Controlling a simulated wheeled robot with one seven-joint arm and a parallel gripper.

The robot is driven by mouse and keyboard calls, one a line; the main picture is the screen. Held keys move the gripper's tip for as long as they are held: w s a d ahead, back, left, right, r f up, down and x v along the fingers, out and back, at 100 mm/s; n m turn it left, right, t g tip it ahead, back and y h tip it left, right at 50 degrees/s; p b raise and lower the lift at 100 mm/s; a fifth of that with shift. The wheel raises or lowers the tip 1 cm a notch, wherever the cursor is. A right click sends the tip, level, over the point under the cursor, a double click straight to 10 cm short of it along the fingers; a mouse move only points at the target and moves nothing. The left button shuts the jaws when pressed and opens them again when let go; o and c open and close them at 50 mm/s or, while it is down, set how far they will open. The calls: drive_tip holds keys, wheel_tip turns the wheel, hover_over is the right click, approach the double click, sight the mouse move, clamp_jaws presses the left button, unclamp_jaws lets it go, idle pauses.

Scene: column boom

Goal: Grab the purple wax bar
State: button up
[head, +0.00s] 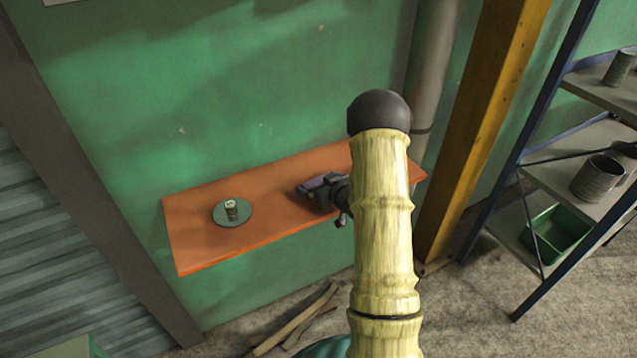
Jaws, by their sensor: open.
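A small purple patch (316,183), which looks like the purple wax bar, shows at the dark jaws over the middle of the orange shelf (195,245). Most of it is hidden by the jaws, so its full shape cannot be told. My gripper (313,193) is dark and open, right at the purple patch. I cannot tell from this view whether the jaws touch it or stand around it. My pale yellow arm covers the right part of the shelf.
A green disc (219,219) with a small dark, light-topped item (231,209) lies on the shelf's left part. The green wall (240,90) is behind. A yellow post (480,130) and metal rack (555,190) stand at right. Loose boards (300,322) lie on the floor.

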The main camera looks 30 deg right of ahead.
sight(319, 182)
idle(0.4)
drive_tip(key=c, duration=0.8)
drive_tip(key=shift+r, duration=0.1)
wheel_tip(319, 182, up, 10)
drive_tip(key=shift+f+b, duration=0.1)
drive_tip(key=shift+b, duration=0.35)
